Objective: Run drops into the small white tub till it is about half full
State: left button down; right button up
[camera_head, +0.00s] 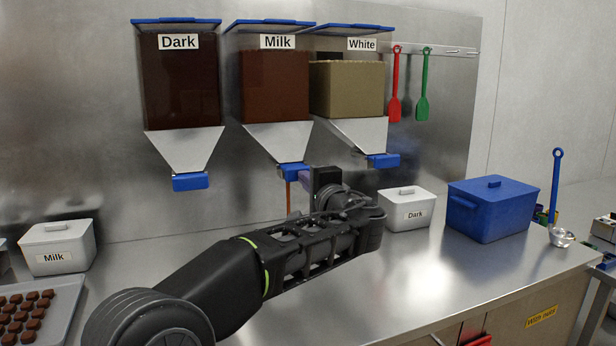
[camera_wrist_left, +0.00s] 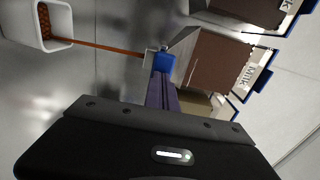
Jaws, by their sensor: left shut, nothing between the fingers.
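The Milk hopper (camera_head: 275,90) stands in the middle of three wall hoppers. A thin brown stream of drops (camera_head: 289,196) falls from its spout. In the left wrist view the stream (camera_wrist_left: 105,47) runs into the small white tub (camera_wrist_left: 59,44). Brown drops (camera_wrist_left: 45,20) lie inside the tub; their exact level is hard to tell. In the head view my arm hides the tub. My left gripper (camera_head: 307,178) is shut and empty, its fingertips against or right beside the blue gate (camera_head: 291,170) under the Milk spout. My right gripper is out of view.
The Dark (camera_head: 180,85) and White (camera_head: 345,90) hoppers flank Milk, with no stream below them. A Dark-labelled white box (camera_head: 398,212) and a blue box (camera_head: 490,215) stand at right. A Milk-labelled box (camera_head: 60,240) and a chocolate tray (camera_head: 62,300) are at left.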

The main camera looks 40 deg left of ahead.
aim_at(294, 168)
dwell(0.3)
pick_arm(q)
jog(key=shift+r+b+x, duration=0.25)
jog(key=shift+b+x, duration=0.05)
jog(key=shift+x, duration=0.95)
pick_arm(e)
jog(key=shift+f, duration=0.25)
pick_arm(q)
jog(key=shift+s+a, duration=0.1)
jog(key=shift+a, duration=0.05)
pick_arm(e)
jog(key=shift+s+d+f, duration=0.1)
